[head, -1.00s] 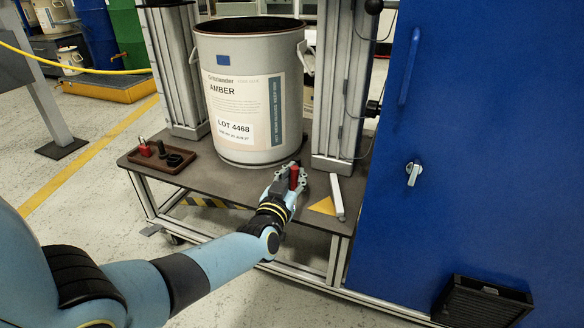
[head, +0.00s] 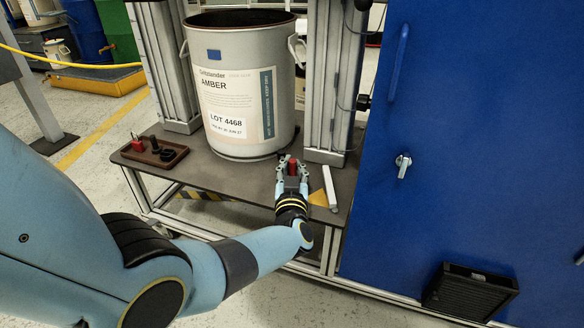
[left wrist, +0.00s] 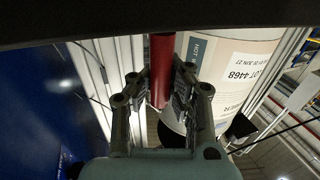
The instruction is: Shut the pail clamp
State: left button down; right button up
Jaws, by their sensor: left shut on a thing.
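The large grey pail (head: 215,133), labelled AMBER, LOT 4468, stands upright on the bench. The red clamp handle (head: 292,166) is at the pail's lower right front, close to the bench top. My left gripper (head: 291,171) is shut on this handle, with a finger on each side. In the left wrist view the red handle (left wrist: 161,65) rises between the fingers, and the pail (left wrist: 240,45) is just behind it to the right. The fingers hide the lower part of the clamp, so its join to the pail cannot be seen. My right gripper is in neither view.
A brown tray (head: 167,165) with small red and black parts lies at the bench's left. A white bar (head: 330,187) lies right of my gripper, near a metal upright (head: 324,120). A blue cabinet (head: 450,170) closes off the right side.

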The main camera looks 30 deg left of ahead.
pick_arm(q)
jog(key=c, duration=1.4)
grip_release()
jog(key=shift+s+d+f, duration=0.15)
jog(key=shift+d+f, duration=0.05)
jog(key=shift+d, duration=0.2)
jog(key=shift+o, duration=1)
jog(key=shift+a+r, duration=0.1)
jog(key=shift+a, duration=0.05)
jog(key=v, duration=1.2)
jog(key=shift+a, duration=0.1)
jog(key=shift+c, duration=0.3)
